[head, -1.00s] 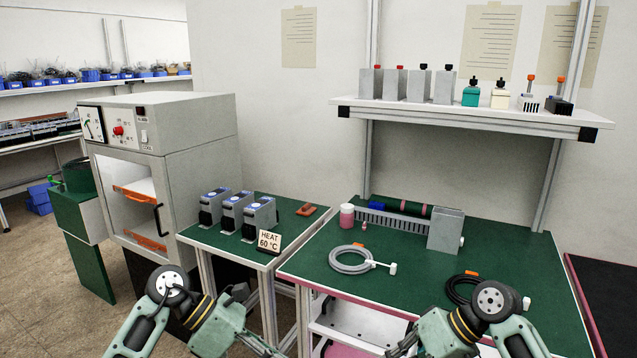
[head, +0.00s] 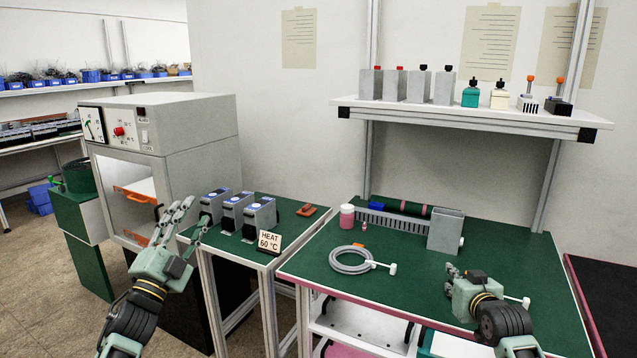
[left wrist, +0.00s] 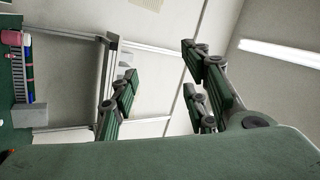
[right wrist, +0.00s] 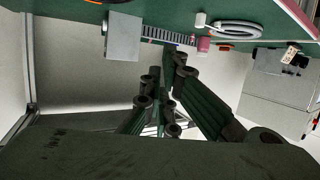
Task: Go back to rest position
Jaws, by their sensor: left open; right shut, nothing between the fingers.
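My left gripper (head: 188,218) is raised at the left in the head view, in front of the oven and the small side table. Its fingers point up and are spread, with nothing between them. They also show well apart in the left wrist view (left wrist: 158,75). My right gripper (head: 453,270) is above the front right part of the green workbench (head: 400,272). Its fingers are close together and hold nothing, as the right wrist view (right wrist: 166,78) also shows.
Several grey-black devices (head: 232,212) and a heat sign (head: 269,242) stand on the side table. A grey cable coil (head: 349,260) and a grey block (head: 445,231) are on the workbench. A shelf (head: 470,113) hangs above it.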

